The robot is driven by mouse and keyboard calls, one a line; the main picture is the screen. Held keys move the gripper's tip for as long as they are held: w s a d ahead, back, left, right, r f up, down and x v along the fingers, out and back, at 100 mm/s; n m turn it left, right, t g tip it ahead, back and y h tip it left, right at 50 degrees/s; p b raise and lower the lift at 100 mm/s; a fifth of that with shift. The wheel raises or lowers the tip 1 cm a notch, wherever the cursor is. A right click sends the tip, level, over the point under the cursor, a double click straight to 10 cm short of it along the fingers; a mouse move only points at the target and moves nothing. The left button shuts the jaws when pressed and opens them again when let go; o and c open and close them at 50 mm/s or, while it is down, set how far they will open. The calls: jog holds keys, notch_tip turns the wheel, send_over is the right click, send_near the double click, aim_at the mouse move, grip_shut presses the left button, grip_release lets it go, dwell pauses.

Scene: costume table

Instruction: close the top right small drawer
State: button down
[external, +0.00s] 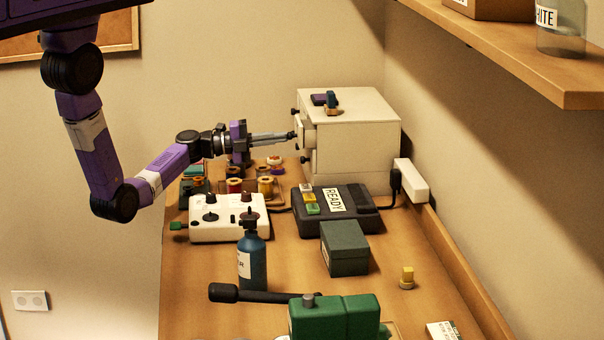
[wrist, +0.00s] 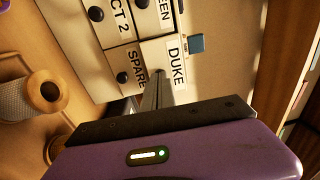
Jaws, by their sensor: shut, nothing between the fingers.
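The white drawer cabinet (external: 352,135) stands at the back of the table. In the wrist view its fronts appear turned sideways. The top right small drawer (wrist: 178,62) has the label DUKE, and its front looks larger and nearer than its neighbours. In the external view a drawer (external: 303,128) juts out of the cabinet's left-facing front. My gripper (external: 293,135) is shut and empty, pointing at this drawer; its fingertips (wrist: 158,77) overlap the DUKE front in the wrist view. I cannot tell whether they touch it. The DUKE knob is not visible.
The SPARE drawer (wrist: 130,72) lies below the DUKE one. A small dark and blue item (external: 328,101) lies on the cabinet top. Spools (external: 265,186), a white control box (external: 228,218) and a black READY box (external: 345,212) stand in front of the cabinet.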

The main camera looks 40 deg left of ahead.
aim_at(292, 135)
jog(key=x, duration=0.4)
jog(key=shift+f, duration=0.1)
jog(key=shift+w, duration=0.1)
jog(key=shift+d, duration=0.1)
jog(key=shift+r, duration=0.2)
jog(key=v, duration=1.4)
jog(key=shift+s+a+f, duration=0.2)
jog(key=shift+a, duration=0.15)
